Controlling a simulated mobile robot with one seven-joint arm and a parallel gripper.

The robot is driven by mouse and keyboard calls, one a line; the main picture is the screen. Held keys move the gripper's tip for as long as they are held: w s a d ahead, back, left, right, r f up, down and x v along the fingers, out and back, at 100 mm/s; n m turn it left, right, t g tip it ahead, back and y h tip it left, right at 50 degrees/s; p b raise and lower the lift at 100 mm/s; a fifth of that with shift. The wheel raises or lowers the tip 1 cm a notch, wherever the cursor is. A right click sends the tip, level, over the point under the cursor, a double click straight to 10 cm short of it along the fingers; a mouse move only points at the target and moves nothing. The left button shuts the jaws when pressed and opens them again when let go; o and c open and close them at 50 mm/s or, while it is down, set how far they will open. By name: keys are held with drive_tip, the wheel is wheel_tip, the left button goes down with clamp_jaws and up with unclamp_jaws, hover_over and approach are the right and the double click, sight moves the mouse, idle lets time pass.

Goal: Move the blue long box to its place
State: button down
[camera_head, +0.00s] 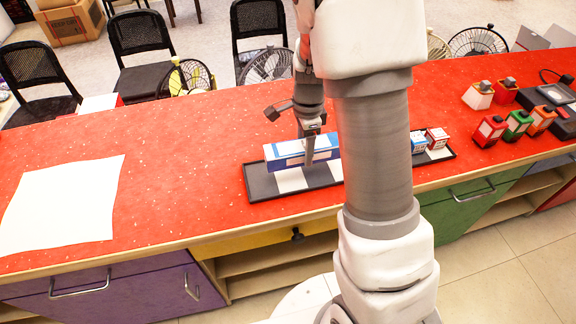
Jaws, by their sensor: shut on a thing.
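The blue long box (285,157), blue with white parts, is at the left part of a black tray (258,192) on the red counter. My gripper (308,150) points down at the box, with a finger in front of its near side, and is shut on it. The box looks level and lies over the tray; I cannot tell whether it touches the tray floor. The tray has white patches on its floor. My arm hides the tray's middle.
Two small boxes, one blue and white (418,142) and one red and white (437,138), stand at the tray's right end. Several coloured bottles or boxes (490,131) stand farther right near a black device (555,95). A white sheet (62,205) lies at left. Chairs and fans stand behind the counter.

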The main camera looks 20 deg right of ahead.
sight(289, 174)
drive_tip(key=a+f, duration=0.1)
drive_tip(key=a, duration=0.1)
drive_tip(key=w+a+f, duration=0.1)
drive_tip(key=a, duration=0.1)
drive_tip(key=shift+f, duration=0.3)
drive_tip(key=shift+d+f+b, duration=0.1)
drive_tip(key=shift+f+b, duration=0.3)
drive_tip(key=shift+f, duration=1.5)
drive_tip(key=shift+f, duration=0.2)
drive_tip(key=shift+c, duration=0.6)
unclamp_jaws()
drive_tip(key=shift+r, duration=0.15)
